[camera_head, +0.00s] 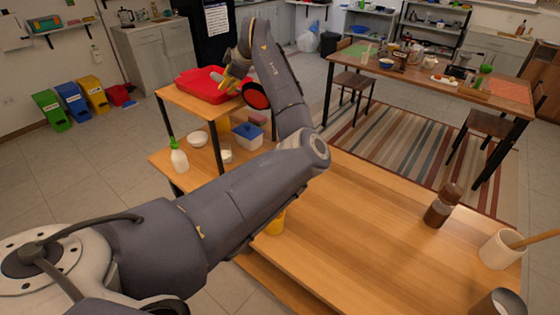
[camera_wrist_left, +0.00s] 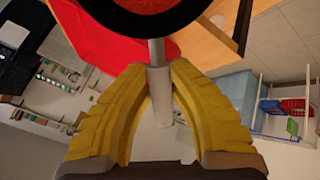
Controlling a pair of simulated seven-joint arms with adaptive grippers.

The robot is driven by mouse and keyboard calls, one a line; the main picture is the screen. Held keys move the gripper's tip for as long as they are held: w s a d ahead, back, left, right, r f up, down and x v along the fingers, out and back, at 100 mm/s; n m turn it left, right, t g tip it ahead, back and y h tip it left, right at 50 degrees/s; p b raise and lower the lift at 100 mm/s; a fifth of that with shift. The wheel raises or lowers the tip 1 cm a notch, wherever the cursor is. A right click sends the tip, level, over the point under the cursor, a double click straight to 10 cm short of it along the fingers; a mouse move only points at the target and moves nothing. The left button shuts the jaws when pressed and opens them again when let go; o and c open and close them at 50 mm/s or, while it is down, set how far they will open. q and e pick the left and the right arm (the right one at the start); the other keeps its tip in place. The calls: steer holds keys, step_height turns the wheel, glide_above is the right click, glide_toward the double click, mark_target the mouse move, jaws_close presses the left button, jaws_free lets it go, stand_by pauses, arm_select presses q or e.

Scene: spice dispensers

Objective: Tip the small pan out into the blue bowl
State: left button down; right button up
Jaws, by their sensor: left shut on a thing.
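My left gripper (camera_head: 233,80) has yellow fingers and is up over the small raised wooden table at the back left. It is shut on the grey handle of the small pan (camera_head: 257,95). In the left wrist view the fingers (camera_wrist_left: 159,78) close around the handle (camera_wrist_left: 157,52), and the pan's black rim (camera_wrist_left: 120,22) with a red-orange inside shows at the top edge. In the head view the pan looks tilted, its red inside turned toward the camera. My right gripper is not in view.
A red tray (camera_head: 200,86) lies on the raised table (camera_head: 175,97). Below are a white bowl (camera_head: 197,139), a blue-lidded box (camera_head: 248,131) and a green-topped bottle (camera_head: 179,157). A brown dispenser (camera_head: 438,212) and a white pot (camera_head: 500,250) stand on the front table, whose middle is clear.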

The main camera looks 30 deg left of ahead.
mark_target(236, 95)
arm_select(q)
steer(key=shift+w+d+f+y+p, duration=0.1)
steer(key=shift+d+f+y+p, duration=0.4)
steer(key=shift+d+f, duration=0.3)
steer(key=shift+d+f+y+p, duration=0.35)
steer(key=shift+d+f+y, duration=0.25)
steer(key=shift+f, duration=0.4)
steer(key=d+f+y+p, duration=0.1)
steer(key=d+f+y, duration=0.2)
steer(key=f, duration=0.7)
steer(key=shift+w+d+m+y, duration=0.2)
steer(key=shift+d+m+y, duration=0.1)
steer(key=shift+d, duration=0.15)
stand_by(0.7)
steer(key=shift+w+d+r+y, duration=0.1)
steer(key=shift+d+r+y, duration=0.1)
steer(key=shift+d+y, duration=0.25)
steer(key=shift+d+r+y, duration=0.15)
steer(key=shift+d+y, duration=0.1)
steer(key=shift+d, duration=0.3)
steer(key=shift+w+d+r+y, duration=0.15)
steer(key=shift+d+y, duration=0.35)
steer(key=shift+d, duration=0.55)
steer(key=shift+d, duration=0.3)
steer(key=shift+d+r+m+y+p, duration=0.15)
steer(key=shift+d+m+y+p, duration=0.2)
steer(key=shift+d, duration=0.3)
